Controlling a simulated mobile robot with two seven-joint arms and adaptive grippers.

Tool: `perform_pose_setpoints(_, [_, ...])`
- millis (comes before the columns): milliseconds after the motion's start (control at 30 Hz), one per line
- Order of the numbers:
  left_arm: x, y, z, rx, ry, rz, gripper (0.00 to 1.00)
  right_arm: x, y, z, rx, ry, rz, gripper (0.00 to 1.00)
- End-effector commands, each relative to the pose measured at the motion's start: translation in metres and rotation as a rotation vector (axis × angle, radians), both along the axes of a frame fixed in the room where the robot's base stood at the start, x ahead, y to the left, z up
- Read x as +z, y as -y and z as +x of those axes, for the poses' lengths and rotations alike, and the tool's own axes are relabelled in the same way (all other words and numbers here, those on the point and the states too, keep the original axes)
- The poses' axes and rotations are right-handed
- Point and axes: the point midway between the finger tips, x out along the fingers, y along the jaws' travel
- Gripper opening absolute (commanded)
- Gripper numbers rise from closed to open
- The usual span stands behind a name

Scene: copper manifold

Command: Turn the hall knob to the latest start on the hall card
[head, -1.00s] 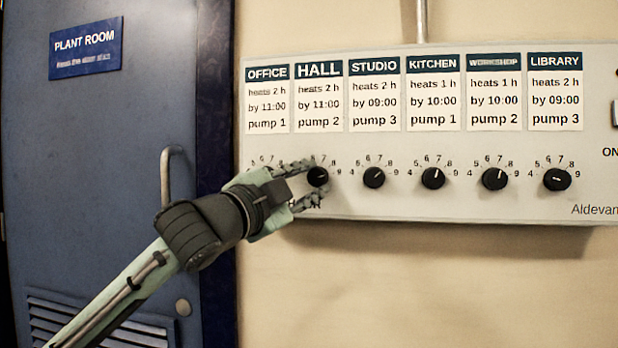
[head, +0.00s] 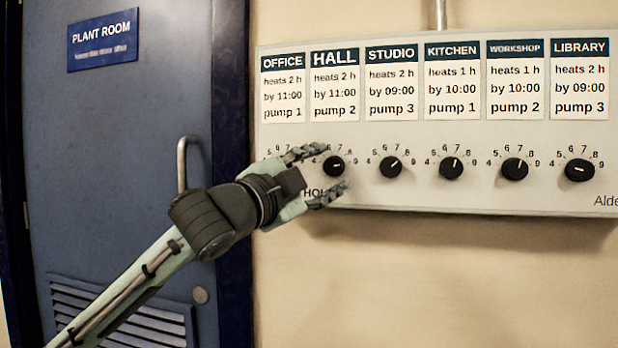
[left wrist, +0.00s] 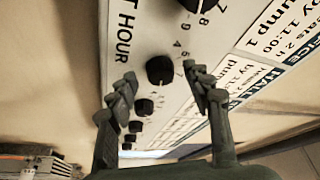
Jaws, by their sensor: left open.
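The hall knob (head: 333,167) is a round black knob under the hall card (head: 334,90), second from the left on the panel. Its white mark points right, near the 9. The card reads "heats 2 h, by 11:00, pump 2". My left gripper (head: 335,170) is open, with one finger above and one below the knob, apparently clear of it. In the left wrist view the hall knob (left wrist: 160,70) shows beyond and between the spread fingers (left wrist: 163,82). My fingers hide part of its scale. My right gripper is not in view.
The pale panel (head: 400,200) carries a row of similar knobs, with the studio knob (head: 391,167) just right of the hall knob. A blue door (head: 130,190) with a bar handle (head: 182,165) stands at left. The wall below the panel is clear.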

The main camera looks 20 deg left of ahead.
Motion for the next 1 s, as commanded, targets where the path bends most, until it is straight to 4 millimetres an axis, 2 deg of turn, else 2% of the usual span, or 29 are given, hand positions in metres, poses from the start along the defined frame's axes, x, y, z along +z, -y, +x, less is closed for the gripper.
perform_pose_setpoints(500, [-0.020,-0.033,-0.089,0.003,-0.003,0.004,0.50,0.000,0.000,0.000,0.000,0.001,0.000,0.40])
perform_pose_setpoints(700, [-0.021,-0.037,-0.105,0.001,-0.001,0.002,0.50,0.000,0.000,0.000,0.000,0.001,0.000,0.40])
perform_pose_setpoints(1000, [-0.021,-0.038,-0.106,0.000,0.000,0.001,0.50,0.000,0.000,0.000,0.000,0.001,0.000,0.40])
